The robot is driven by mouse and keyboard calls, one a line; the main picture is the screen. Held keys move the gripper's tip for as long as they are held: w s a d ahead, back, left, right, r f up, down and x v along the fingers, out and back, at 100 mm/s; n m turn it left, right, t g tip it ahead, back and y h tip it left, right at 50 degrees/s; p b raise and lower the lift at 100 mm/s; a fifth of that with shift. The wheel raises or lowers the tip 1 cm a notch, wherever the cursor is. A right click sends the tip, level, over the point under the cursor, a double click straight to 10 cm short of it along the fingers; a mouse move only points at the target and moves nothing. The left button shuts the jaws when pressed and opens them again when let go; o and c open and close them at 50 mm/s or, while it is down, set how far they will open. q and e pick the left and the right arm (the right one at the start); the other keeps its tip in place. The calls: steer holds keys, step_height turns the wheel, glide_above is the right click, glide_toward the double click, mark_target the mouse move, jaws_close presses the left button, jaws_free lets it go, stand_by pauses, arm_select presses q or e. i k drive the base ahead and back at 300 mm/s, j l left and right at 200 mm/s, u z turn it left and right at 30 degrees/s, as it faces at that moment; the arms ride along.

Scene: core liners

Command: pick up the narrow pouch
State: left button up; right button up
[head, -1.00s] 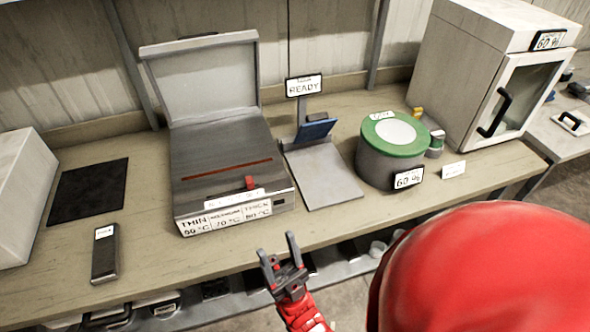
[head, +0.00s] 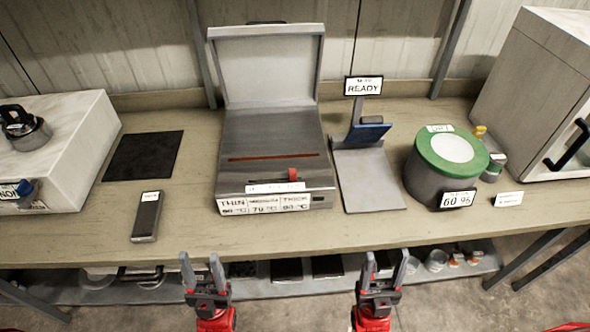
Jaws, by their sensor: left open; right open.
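No item can be surely named as the narrow pouch. Several dark flat items lie on the lower shelf, one of them a dark flat item (head: 286,270) between my grippers in the picture; they are too small to tell apart. A slim dark block with a white label (head: 146,218) lies on the bench at left. My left gripper (head: 200,262) is open and empty in front of the bench, below the sealer in the picture. My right gripper (head: 386,262) is open and empty, further right.
On the bench (head: 330,233) stand a sealer with raised lid (head: 270,150), a stand with a READY sign (head: 363,86), a green-topped drum (head: 447,165) and a glass-door cabinet (head: 535,90). A black mat (head: 143,156) and a white box (head: 62,145) are at left. The bench's front strip is clear.

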mark_target(146, 220)
steer(key=k+u, duration=0.1)
steer(key=u, duration=1.05)
